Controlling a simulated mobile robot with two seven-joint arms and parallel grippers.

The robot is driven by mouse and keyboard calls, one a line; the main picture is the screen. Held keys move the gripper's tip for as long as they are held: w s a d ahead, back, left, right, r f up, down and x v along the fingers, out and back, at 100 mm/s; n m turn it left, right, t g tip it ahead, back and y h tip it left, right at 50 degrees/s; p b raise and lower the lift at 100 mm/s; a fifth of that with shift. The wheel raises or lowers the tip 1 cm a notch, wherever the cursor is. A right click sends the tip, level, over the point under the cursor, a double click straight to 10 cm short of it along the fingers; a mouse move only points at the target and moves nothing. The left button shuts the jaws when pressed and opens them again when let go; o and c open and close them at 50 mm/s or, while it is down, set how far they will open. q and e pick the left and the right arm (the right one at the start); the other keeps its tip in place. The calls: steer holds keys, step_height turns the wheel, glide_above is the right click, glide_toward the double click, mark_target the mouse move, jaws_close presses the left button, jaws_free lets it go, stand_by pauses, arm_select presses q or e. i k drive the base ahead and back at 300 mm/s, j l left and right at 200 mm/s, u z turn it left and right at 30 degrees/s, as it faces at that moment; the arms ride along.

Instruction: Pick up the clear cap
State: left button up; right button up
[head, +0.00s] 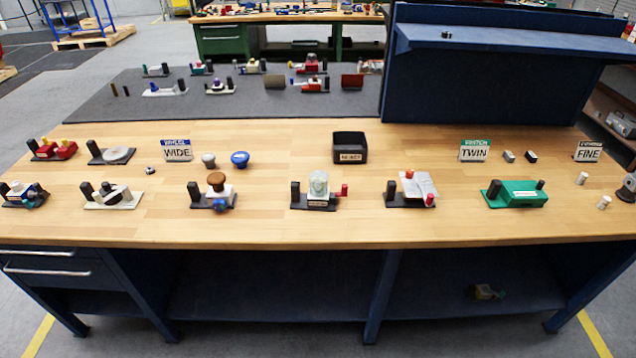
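A clear, pale dome-shaped cap (319,181) stands upright near the front middle of the wooden workbench (265,222). It sits on a black base plate (318,207) that has a dark post at its left and a red part (344,189) at its right. What is under the cap is hard to make out. Neither of my grippers shows in the head view.
A black open bin (350,141) stands behind the cap. Fixtures with a brown knob (216,180) and a white block (418,186) stand left and right of it. A blue shelf unit (480,85) rises at the back right. Bare wood lies between the fixtures.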

mark_target(318, 179)
steer(key=u, duration=0.35)
steer(key=l+u, duration=0.2)
steer(key=u, duration=0.25)
steer(key=l+u, duration=0.25)
steer(key=u, duration=0.2)
steer(key=l+u, duration=0.2)
steer(key=u, duration=0.25)
steer(key=k+l+u, duration=0.15)
steer(key=l, duration=0.2)
steer(key=l+u, duration=0.2)
steer(key=l, duration=0.15)
steer(key=k+l+u, duration=0.15)
steer(key=l, duration=0.2)
